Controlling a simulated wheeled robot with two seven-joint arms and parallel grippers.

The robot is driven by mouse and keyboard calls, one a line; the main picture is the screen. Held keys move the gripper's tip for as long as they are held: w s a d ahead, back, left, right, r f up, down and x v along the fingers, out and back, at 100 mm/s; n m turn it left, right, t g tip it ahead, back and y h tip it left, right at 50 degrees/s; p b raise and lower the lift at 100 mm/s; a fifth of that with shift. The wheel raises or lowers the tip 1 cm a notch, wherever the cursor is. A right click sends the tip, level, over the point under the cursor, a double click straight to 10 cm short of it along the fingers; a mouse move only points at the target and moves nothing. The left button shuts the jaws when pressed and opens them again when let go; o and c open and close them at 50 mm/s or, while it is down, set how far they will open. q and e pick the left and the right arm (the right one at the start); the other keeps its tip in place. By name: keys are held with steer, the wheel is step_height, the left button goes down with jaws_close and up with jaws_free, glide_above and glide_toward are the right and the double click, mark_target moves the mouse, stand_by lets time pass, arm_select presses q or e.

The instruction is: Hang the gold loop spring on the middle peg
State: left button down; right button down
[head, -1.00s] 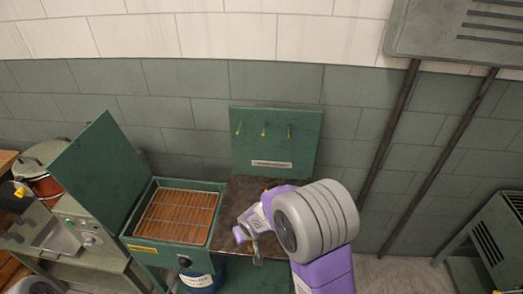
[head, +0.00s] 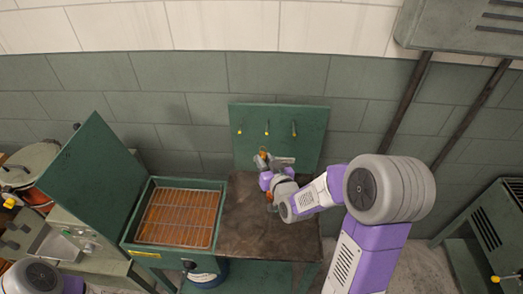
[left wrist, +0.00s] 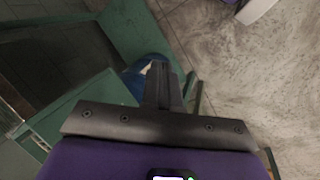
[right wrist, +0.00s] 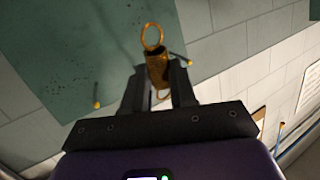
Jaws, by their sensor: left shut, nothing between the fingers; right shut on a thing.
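The green peg board (head: 300,155) stands behind the table and carries three short pegs in a row, the middle peg (head: 267,127) between the other two. My right gripper (head: 266,160) is in front of the board, below the pegs. In the right wrist view it (right wrist: 160,88) is shut on the gold loop spring (right wrist: 157,70), a coil with a ring at each end. One ring stands clear beyond the fingertips. Two pegs show there, one at each side of the spring, apart from it. My left gripper (left wrist: 163,80) is shut and empty, pointing down past a green edge.
The brown tabletop (head: 245,220) under the board is bare. A green box (head: 127,230) with a wire rack inside and a raised lid (head: 85,165) stands to its left. A blue drum (left wrist: 147,72) shows beyond my left gripper.

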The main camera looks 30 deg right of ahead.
steer(key=shift+d+r, duration=0.25)
steer(key=shift+r, duration=0.2)
steer(key=w+d+f, duration=0.1)
steer(key=w+d, duration=0.4)
steer(key=w, duration=0.3)
steer(key=shift+w+d+f, duration=0.15)
stand_by(0.8)
stand_by(0.5)
steer(key=c, duration=0.8)
jaws_free()
